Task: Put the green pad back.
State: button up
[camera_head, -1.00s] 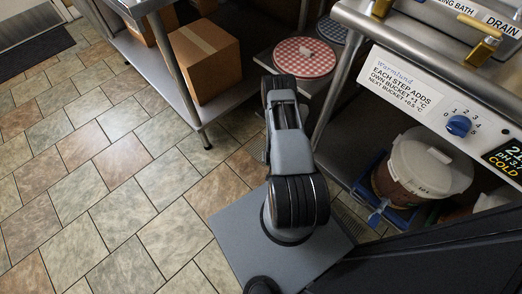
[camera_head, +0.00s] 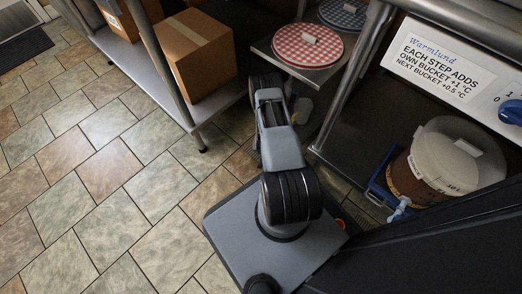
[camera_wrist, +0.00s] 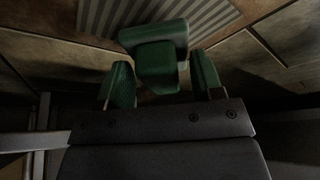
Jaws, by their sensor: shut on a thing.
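In the wrist view, the green pad (camera_wrist: 157,66) is a block with a wider green upper part, held ahead of the palm. My gripper (camera_wrist: 161,82) has a finger on each side of it, left and right, both green-looking in the dim light. The jaws are shut on the pad, though the contact itself is hard to see. A striped grey grate or mat lies on the floor beyond the pad. In the head view my gripper and the pad are hidden behind my arm.
A lidded bucket (camera_head: 443,165) sits in a blue holder (camera_head: 381,183) under the bench with the blue dial (camera_head: 511,112). A cardboard box (camera_head: 194,55) stands left. Tiled floor (camera_head: 90,170) is clear.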

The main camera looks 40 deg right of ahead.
notch_tip(320, 180, down, 3)
jog(key=shift+f+b, duration=0.15)
jog(key=shift+b, duration=0.8)
jog(key=o, duration=0.8)
jog(key=shift+a, duration=0.1)
jog(key=shift+o, duration=0.2)
